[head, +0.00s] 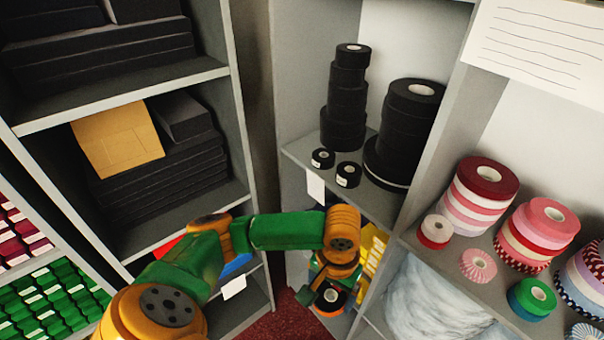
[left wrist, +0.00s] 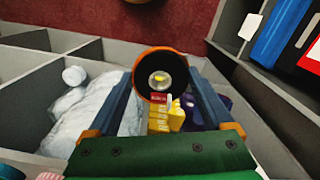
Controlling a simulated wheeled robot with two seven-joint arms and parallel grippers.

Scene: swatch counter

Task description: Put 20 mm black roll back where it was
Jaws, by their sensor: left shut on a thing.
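My left gripper (head: 330,292) is shut on a black roll (head: 332,297), low in front of the corner shelving in the head view. In the left wrist view the held roll (left wrist: 147,89) sits between the two blue fingers, with its pale core facing the camera and an orange edge around it. Its size label cannot be read. On the corner shelf above stand a narrow stack of black rolls (head: 345,105), a wider stack (head: 405,125), and two small black rolls (head: 322,159) (head: 348,175) at the front. My right gripper is not in view.
Pink, red and green rolls (head: 490,195) fill the right shelf. Below are pale fluffy material (head: 440,300) and yellow boxes (head: 374,250), the boxes also under the held roll in the left wrist view (left wrist: 165,118). The left unit (head: 130,105) holds dark stacks.

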